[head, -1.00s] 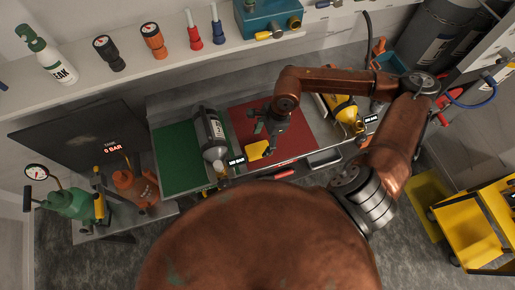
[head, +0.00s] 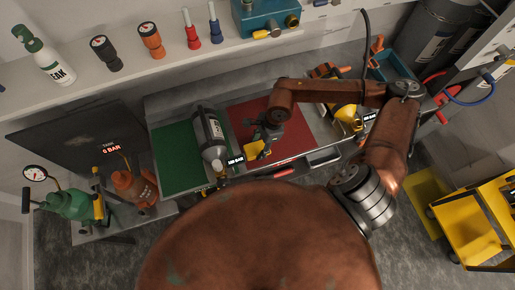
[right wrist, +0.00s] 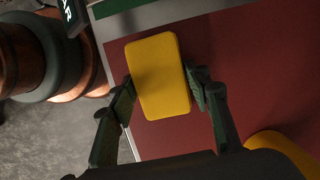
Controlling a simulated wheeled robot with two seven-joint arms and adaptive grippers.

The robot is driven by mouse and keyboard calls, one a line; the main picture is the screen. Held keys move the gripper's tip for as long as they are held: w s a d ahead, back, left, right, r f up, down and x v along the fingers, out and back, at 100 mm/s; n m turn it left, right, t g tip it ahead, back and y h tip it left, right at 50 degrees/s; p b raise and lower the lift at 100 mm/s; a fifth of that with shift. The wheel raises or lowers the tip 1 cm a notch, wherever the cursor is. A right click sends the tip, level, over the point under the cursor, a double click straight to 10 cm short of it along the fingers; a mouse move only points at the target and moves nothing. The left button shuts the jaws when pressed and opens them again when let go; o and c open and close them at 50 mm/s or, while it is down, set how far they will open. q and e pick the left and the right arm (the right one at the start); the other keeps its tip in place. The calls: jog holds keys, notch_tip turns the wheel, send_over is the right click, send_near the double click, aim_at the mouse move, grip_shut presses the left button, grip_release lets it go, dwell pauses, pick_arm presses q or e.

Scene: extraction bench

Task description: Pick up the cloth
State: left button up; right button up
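The cloth, a flat yellow rectangular pad with rounded corners, lies on the red mat (head: 297,138) near its front left edge. In the head view the cloth (head: 252,150) is partly covered by my right gripper (head: 267,143). In the right wrist view the cloth (right wrist: 158,78) sits between the two spread green fingers of my right gripper (right wrist: 162,92), one on each long side. The fingers are very close to its edges; I cannot tell whether they touch. My left gripper is not in view.
A grey cylinder (head: 212,138) lies left of the cloth, on a green mat (head: 172,160). A yellow cylinder (head: 345,117) lies to the right. A shelf (head: 135,72) with bottles and gauges runs behind. The red mat's middle is fairly clear.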

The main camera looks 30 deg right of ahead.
jog(key=c, duration=0.8)
jog(key=shift+r, duration=0.15)
jog(key=shift+r, duration=0.65)
jog(key=shift+s+d+r+p, duration=0.5)
jog(key=shift+s+d+r, duration=0.4)
jog(key=shift+s+r, duration=1.15)
jog(key=shift+s+d+r+p, duration=0.55)
jog(key=shift+s+d+r, duration=0.3)
jog(key=shift+s+r, duration=1.2)
jog(key=shift+s+d+r+p, duration=0.5)
jog(key=shift+s+d+r, duration=0.4)
jog(key=shift+s+r, duration=1.15)
jog(key=shift+s+f, duration=0.35)
jog(key=shift+f, duration=0.05)
